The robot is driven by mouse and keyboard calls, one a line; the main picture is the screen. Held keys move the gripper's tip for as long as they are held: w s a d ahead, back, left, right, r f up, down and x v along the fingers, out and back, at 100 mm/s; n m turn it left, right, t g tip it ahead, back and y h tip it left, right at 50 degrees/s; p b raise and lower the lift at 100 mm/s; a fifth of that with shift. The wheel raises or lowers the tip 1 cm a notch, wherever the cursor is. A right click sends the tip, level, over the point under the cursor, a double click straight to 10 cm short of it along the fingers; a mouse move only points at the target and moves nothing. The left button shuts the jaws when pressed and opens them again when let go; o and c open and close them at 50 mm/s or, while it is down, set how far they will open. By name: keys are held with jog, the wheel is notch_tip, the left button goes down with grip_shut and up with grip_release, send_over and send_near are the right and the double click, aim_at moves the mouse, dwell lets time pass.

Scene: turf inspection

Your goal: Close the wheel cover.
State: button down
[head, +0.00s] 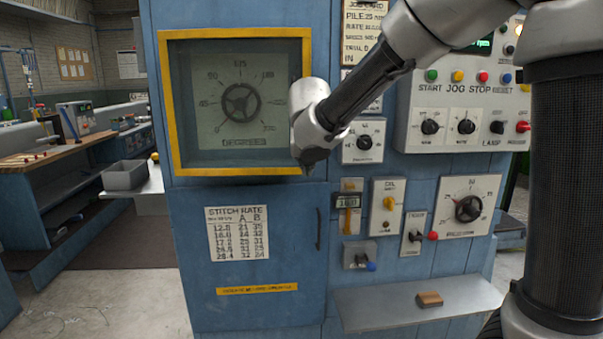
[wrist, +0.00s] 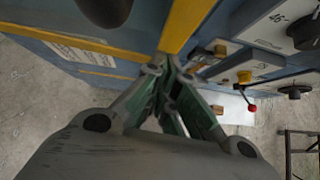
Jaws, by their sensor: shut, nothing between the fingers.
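The wheel cover (head: 166,110) is a clear pane in a yellow frame on the blue cabinet's upper left. A dark handwheel (head: 240,99) and its dial show through the pane. The cover looks flat or nearly flat against the cabinet; I cannot tell whether a small gap is left. Its yellow frame also crosses the top of the wrist view (wrist: 187,22). My gripper (head: 311,163) is at the frame's lower right corner, fingers shut and empty. The fingertips meet close to the frame in the wrist view (wrist: 165,75); contact is unclear. My wrist hides part of the frame's right side.
Knobs and switches, including a pressure-type dial (head: 467,208) and a control panel (head: 462,110), sit to the right. A metal shelf (head: 380,305) with a brown block (head: 429,299) juts out below. A grey bin (head: 125,175) stands left. The cabinet's lower door (head: 290,225) is shut.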

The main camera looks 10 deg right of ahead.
jog(key=w, duration=0.3)
jog(key=shift+d+r, duration=0.15)
jog(key=shift+d, duration=0.1)
jog(key=shift+w+r, duration=0.1)
